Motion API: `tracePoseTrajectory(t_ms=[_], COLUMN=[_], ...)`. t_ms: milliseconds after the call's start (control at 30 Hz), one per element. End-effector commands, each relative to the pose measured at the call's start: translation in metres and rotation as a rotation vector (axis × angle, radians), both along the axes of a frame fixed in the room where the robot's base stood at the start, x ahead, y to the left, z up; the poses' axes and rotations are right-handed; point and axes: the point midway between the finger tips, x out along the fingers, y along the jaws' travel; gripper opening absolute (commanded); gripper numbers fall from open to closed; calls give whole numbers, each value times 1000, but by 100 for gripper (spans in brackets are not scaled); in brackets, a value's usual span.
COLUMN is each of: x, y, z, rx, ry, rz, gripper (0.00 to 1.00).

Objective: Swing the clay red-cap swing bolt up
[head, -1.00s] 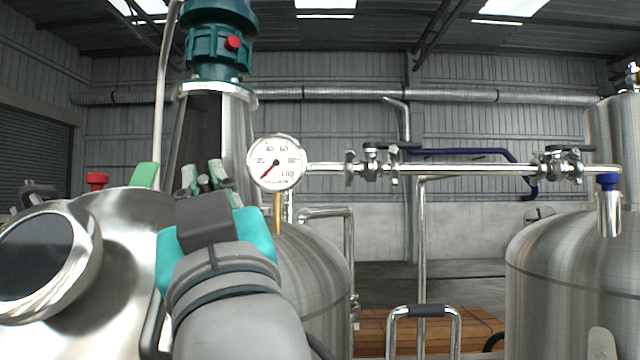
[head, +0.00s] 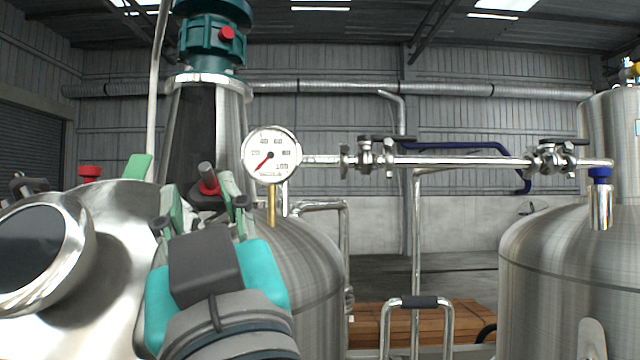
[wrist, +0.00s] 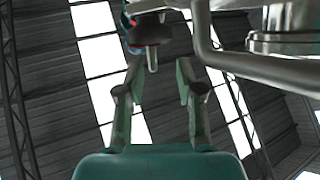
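My gripper (head: 204,200) is in front of the tank lid in the head view, with its two green fingers spread apart. A bolt with a muted red collar and grey stem end (head: 208,184) shows between and just beyond the fingers. Its lower part is hidden by my gripper. In the wrist view my gripper (wrist: 158,72) is open and empty. A dark reddish round cap with a thin pin (wrist: 151,35) lies beyond the fingertips, apart from them and nearer the left finger. I cannot tell whether the bolt touches a finger.
A brighter red cap (head: 90,171) and a green lever (head: 138,167) stand left on the steel tank. A round hatch (head: 38,250) is at far left. A pressure gauge (head: 271,155) and pipe (head: 455,160) are right of my gripper. A teal motor (head: 212,45) rises behind.

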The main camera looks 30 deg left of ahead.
Motion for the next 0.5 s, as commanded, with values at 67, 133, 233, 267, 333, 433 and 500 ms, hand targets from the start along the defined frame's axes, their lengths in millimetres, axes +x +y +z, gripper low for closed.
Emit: tracePoseTrajectory(t_ms=[67, 133, 233, 267, 333, 433, 500], x=[-6, -10, -13, -14, -15, -16, -16], y=[-9, -15, -21, -22, -24, -24, -24], z=[-7, -12, -16, -17, -18, -19, -19], rx=[1, 3, 2, 1, 1, 2, 3], ry=[-1, -1, 0, 0, 0, -1, -1], rz=[0, 1, 2, 3, 3, 3, 3], gripper=[36, 36, 36, 36, 36, 36, 36])
